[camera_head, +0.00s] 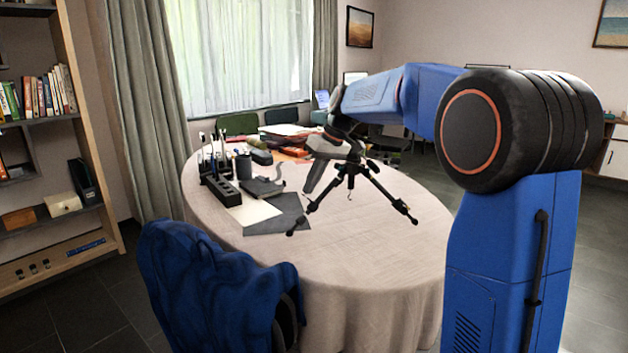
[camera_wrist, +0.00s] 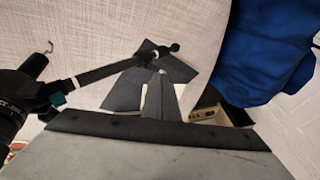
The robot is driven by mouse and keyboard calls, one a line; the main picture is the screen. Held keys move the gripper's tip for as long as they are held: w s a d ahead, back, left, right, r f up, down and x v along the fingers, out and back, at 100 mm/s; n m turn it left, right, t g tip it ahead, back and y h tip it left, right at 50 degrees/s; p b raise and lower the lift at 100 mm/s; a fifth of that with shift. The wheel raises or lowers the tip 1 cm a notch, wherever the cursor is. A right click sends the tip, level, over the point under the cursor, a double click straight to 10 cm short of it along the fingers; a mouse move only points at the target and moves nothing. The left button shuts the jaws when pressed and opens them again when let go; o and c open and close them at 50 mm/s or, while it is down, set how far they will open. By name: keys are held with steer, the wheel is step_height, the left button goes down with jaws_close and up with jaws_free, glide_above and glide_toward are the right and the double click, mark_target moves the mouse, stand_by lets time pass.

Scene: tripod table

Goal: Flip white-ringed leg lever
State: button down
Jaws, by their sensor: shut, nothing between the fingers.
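A black mini tripod (camera_head: 349,174) stands with its legs spread on the cloth-covered table (camera_head: 350,265). In the wrist view one of its legs (camera_wrist: 105,72) runs from the dark hub at left to a foot near the top middle. A small pale band (camera_wrist: 75,82) crosses this leg near its upper joint, beside a small dark green part (camera_wrist: 58,99) that may be a lever. My gripper (camera_head: 309,190) is left of the tripod hub in the head view. In the wrist view its grey fingertips (camera_wrist: 160,75) are together and empty, apart from the pale band.
A pen holder and black organiser (camera_head: 222,187) stand at the table's left. Dark sheets (camera_head: 277,214) lie left of the tripod, and books and papers (camera_head: 290,131) behind. A blue-covered chair (camera_head: 205,285) is at the near left edge. The table's front is clear.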

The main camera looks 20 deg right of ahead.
stand_by(0.4)
steer(key=shift+s+a+h, duration=0.1)
steer(key=shift+a+h, duration=0.1)
steer(key=shift+h, duration=0.2)
steer(key=shift+a, duration=0.15)
steer(key=a+h, duration=0.1)
steer(key=s+t+h, duration=0.1)
steer(key=h, duration=0.1)
steer(key=shift+a+f+n, duration=0.4)
steer(key=f+t+h, duration=0.1)
steer(key=h, duration=0.1)
steer(key=a+f+n+t+h, duration=0.1)
steer(key=t+h, duration=0.1)
steer(key=h, duration=0.1)
steer(key=s+a+f+t+h, duration=0.1)
steer(key=f+h, duration=0.1)
steer(key=h, duration=0.1)
steer(key=shift+a+f+n, duration=0.1)
steer(key=shift+a+n, duration=0.15)
steer(key=shift+n, duration=0.05)
steer(key=shift+w+d, duration=0.1)
